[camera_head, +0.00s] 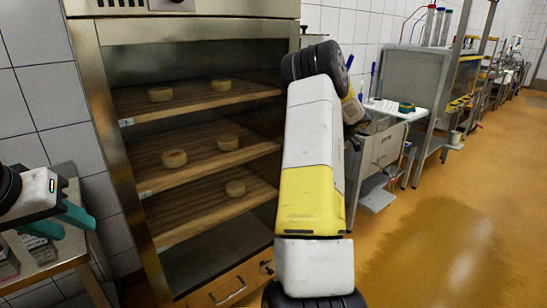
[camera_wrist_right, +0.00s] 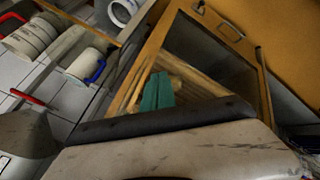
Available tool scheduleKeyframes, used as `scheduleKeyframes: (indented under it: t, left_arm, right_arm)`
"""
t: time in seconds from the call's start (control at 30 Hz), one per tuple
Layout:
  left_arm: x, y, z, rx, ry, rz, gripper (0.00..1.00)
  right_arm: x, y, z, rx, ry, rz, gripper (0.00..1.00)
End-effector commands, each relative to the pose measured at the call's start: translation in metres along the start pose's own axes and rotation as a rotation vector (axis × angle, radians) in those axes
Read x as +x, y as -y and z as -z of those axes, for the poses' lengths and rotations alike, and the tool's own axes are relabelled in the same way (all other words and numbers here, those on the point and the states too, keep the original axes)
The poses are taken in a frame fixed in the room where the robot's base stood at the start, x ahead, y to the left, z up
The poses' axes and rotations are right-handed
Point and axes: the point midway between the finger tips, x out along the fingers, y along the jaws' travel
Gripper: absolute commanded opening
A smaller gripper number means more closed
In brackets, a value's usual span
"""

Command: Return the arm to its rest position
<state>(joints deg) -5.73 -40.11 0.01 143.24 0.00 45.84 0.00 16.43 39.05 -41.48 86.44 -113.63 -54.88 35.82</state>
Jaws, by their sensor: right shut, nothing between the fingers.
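My right arm (camera_head: 310,190), white and yellow with black joints, is raised across the middle of the head view, in front of the cabinet's right side. Its gripper is hidden behind the arm there. In the right wrist view the right gripper (camera_wrist_right: 157,92) shows two teal fingers together, with nothing between them. My left gripper (camera_head: 62,220) is at the left edge of the head view, with its teal fingers apart and empty, above a small side table.
A steel cabinet (camera_head: 111,150) has wooden shelves bearing several round pale cheeses or moulds (camera_head: 174,158). A steel bench (camera_head: 385,140) stands behind my right arm. White jugs (camera_wrist_right: 84,65) show in the wrist view. The orange floor (camera_head: 450,220) at right is open.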

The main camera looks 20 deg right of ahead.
Motion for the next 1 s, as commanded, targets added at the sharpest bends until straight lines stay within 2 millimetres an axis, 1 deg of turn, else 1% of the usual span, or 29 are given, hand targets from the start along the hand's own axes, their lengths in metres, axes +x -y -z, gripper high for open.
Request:
scheduleKeyframes:
  t: [0.13, 0.2, 0.27, 0.33, 0.37, 0.4, 0.43, 0.47, 0.5, 0.57, 0.6, 0.63, 0.67, 0.7, 0.77, 0.8, 0.87, 0.9, 0.97, 1.0]
  left_arm:
    - [0.0, 0.0, 0.0, 0.0, 0.0, 0.0, 0.36]
    - [0.0, 0.0, 0.0, 0.0, 0.0, 0.0, 0.36]
    - [0.0, 0.0, 0.0, 0.0, 0.0, 0.0, 0.36]
    - [0.0, 0.0, 0.0, 0.0, 0.0, 0.0, 0.36]
    - [0.0, 0.0, 0.0, 0.0, 0.0, 0.0, 0.36]
    - [0.0, 0.0, 0.0, 0.0, 0.0, 0.0, 0.36]
    - [0.0, 0.0, 0.0, 0.0, 0.0, 0.0, 0.36]
    - [0.0, 0.0, 0.0, 0.0, 0.0, 0.0, 0.36]
    - [0.0, 0.0, 0.0, 0.0, 0.0, 0.0, 0.36]
    - [0.0, 0.0, 0.0, 0.0, 0.0, 0.0, 0.36]
    - [0.0, 0.0, 0.0, 0.0, 0.0, 0.0, 0.36]
    - [0.0, 0.0, 0.0, 0.0, 0.0, 0.0, 0.36]
    - [0.0, 0.0, 0.0, 0.0, 0.0, 0.0, 0.36]
    - [0.0, 0.0, 0.0, 0.0, 0.0, 0.0, 0.36]
    - [0.0, 0.0, 0.0, 0.0, 0.0, 0.0, 0.36]
    - [0.0, 0.0, 0.0, 0.0, 0.0, 0.0, 0.36]
    - [0.0, 0.0, 0.0, 0.0, 0.0, 0.0, 0.36]
    - [0.0, 0.0, 0.0, 0.0, 0.0, 0.0, 0.36]
    - [0.0, 0.0, 0.0, 0.0, 0.0, 0.0, 0.36]
    - [0.0, 0.0, 0.0, 0.0, 0.0, 0.0, 0.36]
  right_arm:
    - [-0.003, 0.0, 0.0, 0.0, 0.0, -0.001, 0.0]
    - [-0.004, -0.003, 0.004, 0.002, -0.005, -0.014, 0.0]
    - [-0.009, -0.011, 0.013, 0.01, -0.017, -0.053, 0.0]
    - [-0.021, -0.028, 0.034, 0.032, -0.044, -0.137, 0.0]
    - [-0.03, -0.037, 0.045, 0.046, -0.058, -0.186, 0.0]
    - [-0.044, -0.05, 0.062, 0.076, -0.078, -0.262, 0.0]
    - [-0.056, -0.059, 0.076, 0.101, -0.095, -0.32, 0.0]
    - [-0.07, -0.068, 0.089, 0.135, -0.108, -0.379, 0.0]
    - [-0.089, -0.076, 0.106, 0.184, -0.127, -0.451, 0.0]
    - [-0.116, -0.082, 0.127, 0.268, -0.145, -0.538, 0.0]
    - [-0.133, -0.081, 0.14, 0.327, -0.155, -0.584, 0.0]
    - [-0.145, -0.078, 0.148, 0.373, -0.16, -0.611, 0.0]
    - [-0.157, -0.073, 0.156, 0.421, -0.165, -0.631, 0.0]
    - [-0.17, -0.064, 0.165, 0.485, -0.166, -0.648, 0.0]
    - [-0.188, -0.043, 0.178, 0.579, -0.164, -0.653, 0.0]
    - [-0.198, -0.025, 0.186, 0.641, -0.161, -0.643, 0.0]
    - [-0.21, 0.007, 0.198, 0.727, -0.15, -0.609, 0.0]
    - [-0.216, 0.032, 0.205, 0.779, -0.141, -0.574, 0.0]
    - [-0.224, 0.074, 0.217, 0.846, -0.123, -0.506, 0.0]
    - [-0.228, 0.104, 0.225, 0.884, -0.109, -0.453, 0.0]
